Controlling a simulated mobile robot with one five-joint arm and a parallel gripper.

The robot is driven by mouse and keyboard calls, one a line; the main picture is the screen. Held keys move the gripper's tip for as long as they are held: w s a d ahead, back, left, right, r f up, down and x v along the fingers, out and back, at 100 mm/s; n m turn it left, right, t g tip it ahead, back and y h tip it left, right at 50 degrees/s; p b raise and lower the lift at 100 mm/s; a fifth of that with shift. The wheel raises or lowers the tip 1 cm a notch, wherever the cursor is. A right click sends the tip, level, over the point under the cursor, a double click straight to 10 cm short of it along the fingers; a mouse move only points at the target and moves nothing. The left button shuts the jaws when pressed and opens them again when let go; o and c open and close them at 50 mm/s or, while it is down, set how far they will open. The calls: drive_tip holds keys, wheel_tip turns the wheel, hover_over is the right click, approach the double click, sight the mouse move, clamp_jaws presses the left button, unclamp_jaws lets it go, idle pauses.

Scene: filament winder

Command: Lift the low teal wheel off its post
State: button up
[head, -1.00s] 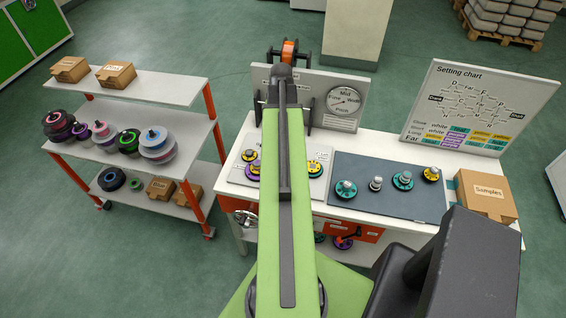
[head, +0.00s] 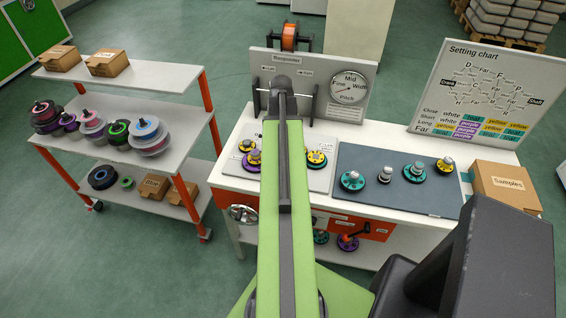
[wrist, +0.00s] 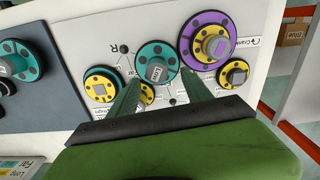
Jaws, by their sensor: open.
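In the wrist view a teal wheel (wrist: 154,74) with dark holes and a grey labelled hub lies on a white plate (wrist: 75,25). My gripper (wrist: 160,77) is open, its two green fingers pointing at this wheel with nothing held between them. I cannot tell whether the fingertips reach down beside it. My arm hides this wheel and the gripper in the head view. Another teal wheel (wrist: 32,62), with a label, sits on the blue-grey mat to the left. The post under the wheel is hidden.
A purple wheel with a yellow one on it (wrist: 190,40) stands close to the right of the teal wheel. Yellow wheels (wrist: 235,66) (wrist: 100,80) flank it. An upright panel with a dial (head: 348,88) stands behind. The Samples box (head: 506,187) sits at the bench's right.

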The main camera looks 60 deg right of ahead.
drive_tip(key=f+b, duration=0.5)
drive_tip(key=shift+s+a+f, duration=0.15)
drive_tip(key=shift+s+a, duration=0.05)
drive_tip(key=shift+s, duration=0.1)
drive_tip(key=shift+r, duration=0.2)
clamp_jaws()
